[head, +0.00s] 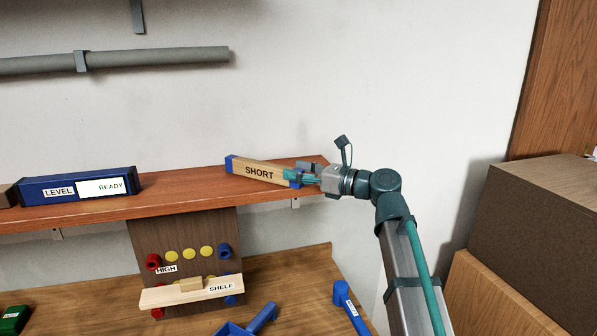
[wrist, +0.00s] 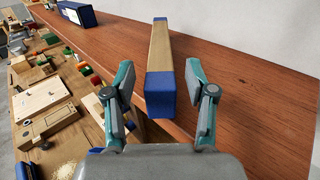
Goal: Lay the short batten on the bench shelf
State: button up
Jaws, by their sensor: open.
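The short batten (head: 258,171) is a light wood bar with blue ends, marked SHORT. It is at the right part of the long reddish-brown shelf (head: 190,196) and appears to lie on it, slightly angled. In the wrist view the batten (wrist: 176,48) points away from me, its near blue end between my fingers. My gripper (head: 297,175) is at the batten's right end. In the wrist view my gripper (wrist: 160,76) is open, with a gap on each side of the batten. Contact underneath the batten is hidden.
A blue level (head: 80,186) with a READY display stands at the shelf's left. Below, a board (head: 190,232) carries knobs and a pale ledge (head: 165,294) marked SHELF. Blue tools lie on the bench (head: 285,270). Brown boxes (head: 540,215) stand at right.

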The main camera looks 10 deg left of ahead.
jog(key=shift+r, duration=0.1)
jog(key=b+v, duration=0.2)
jog(key=v, duration=1)
jog(key=shift+b, duration=0.35)
